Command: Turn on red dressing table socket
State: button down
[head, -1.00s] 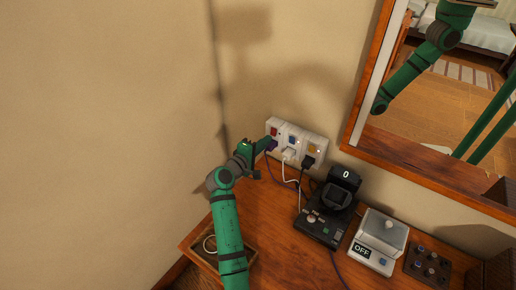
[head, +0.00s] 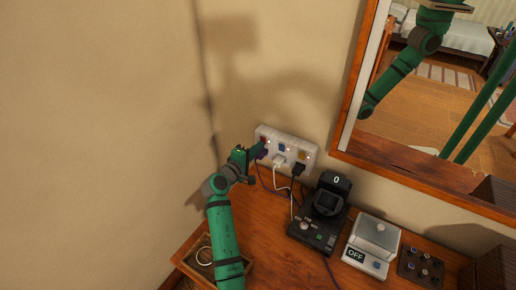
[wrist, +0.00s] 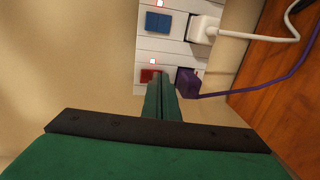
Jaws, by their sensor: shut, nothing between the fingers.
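The white socket strip (head: 292,145) is on the wall above the dressing table (head: 262,225). Its red switch (wrist: 148,76) is at the strip's left end, with a small lit indicator above it in the wrist view. A purple plug (wrist: 187,83) sits in the socket beside the red switch. My gripper (head: 259,149) is shut and empty, its tips at the red switch. In the wrist view the closed fingers (wrist: 160,80) overlap the switch's edge, between it and the purple plug. I cannot tell whether they touch it.
A blue switch (wrist: 158,22) with a white plug (wrist: 204,28) is beside it; a black plug (head: 298,168) is farther right. A black device reading 0 (head: 320,215), a scale marked OFF (head: 370,245) and a knob box (head: 420,265) stand right. A mirror (head: 430,110) hangs above.

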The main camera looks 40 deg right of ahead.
jog(key=s+a, duration=0.2)
jog(key=a, duration=0.4)
jog(key=s+a+f, duration=0.1)
jog(key=s+a, duration=0.2)
jog(key=a, duration=0.3)
jog(key=shift+s+a+f, duration=0.25)
jog(key=shift+a+f, duration=0.05)
jog(key=shift+a, duration=0.05)
jog(key=shift+w+a, duration=0.1)
jog(key=shift+w, duration=0.05)
